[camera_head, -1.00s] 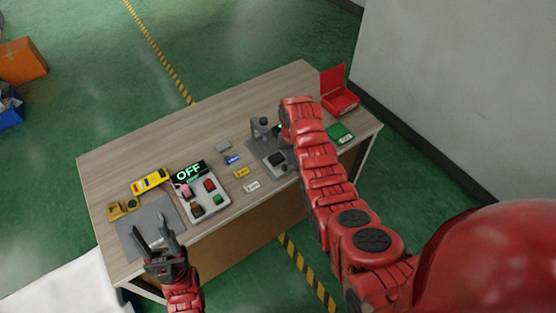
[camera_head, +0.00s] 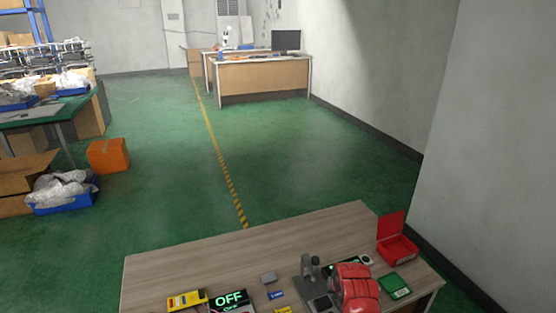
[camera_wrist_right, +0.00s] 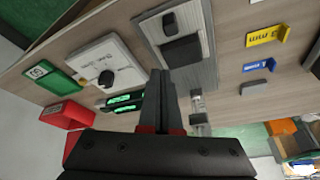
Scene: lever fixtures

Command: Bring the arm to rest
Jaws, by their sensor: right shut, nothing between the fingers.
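My right arm (camera_head: 355,288) reaches over the right part of the wooden table (camera_head: 190,260); its gripper is hidden in the head view. In the right wrist view my right gripper (camera_wrist_right: 160,75) has its dark fingers together, with nothing between them. They point toward the tabletop between a grey fixture plate with a dark block (camera_wrist_right: 203,75) and a white panel with a black knob (camera_wrist_right: 107,55). Contact cannot be told. A grey upright fixture (camera_head: 311,265) stands just left of the arm. My left gripper is out of view.
An open red box (camera_head: 397,247) and a green box (camera_head: 394,286) are right of the arm. A display reading OFF (camera_head: 230,299) and a yellow device (camera_head: 187,300) are left. The table's back left is bare.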

